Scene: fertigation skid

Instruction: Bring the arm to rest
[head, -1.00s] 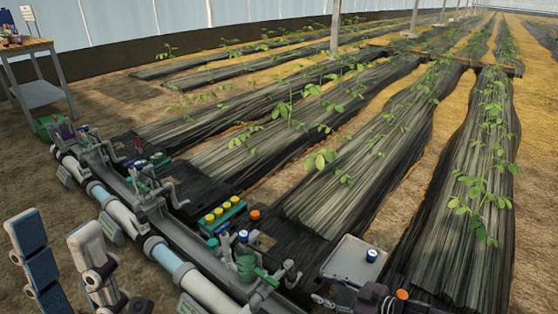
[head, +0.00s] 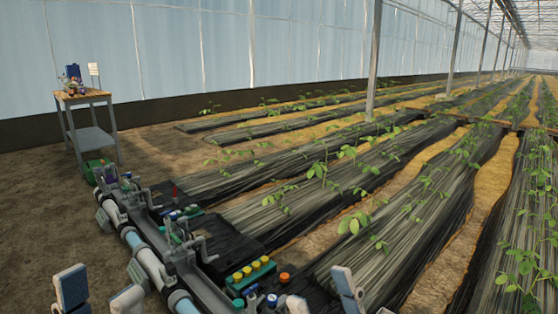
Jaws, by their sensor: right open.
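My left gripper (head: 98,292) is at the bottom left of the head view, with its two fingers apart and nothing visible between them. My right gripper (head: 322,296) is at the bottom middle, open, with its upraised finger to the right of the orange cap (head: 285,278). The lower parts of both grippers and most of both arms are cut off by the bottom edge. Neither gripper is seen holding anything.
A pipe manifold (head: 147,263) with valve handles runs along the lower left. A green rack with yellow caps (head: 247,273) sits beside it. Plant beds under dark film (head: 400,200) extend to the right. A wooden-topped table (head: 84,97) stands at the far left.

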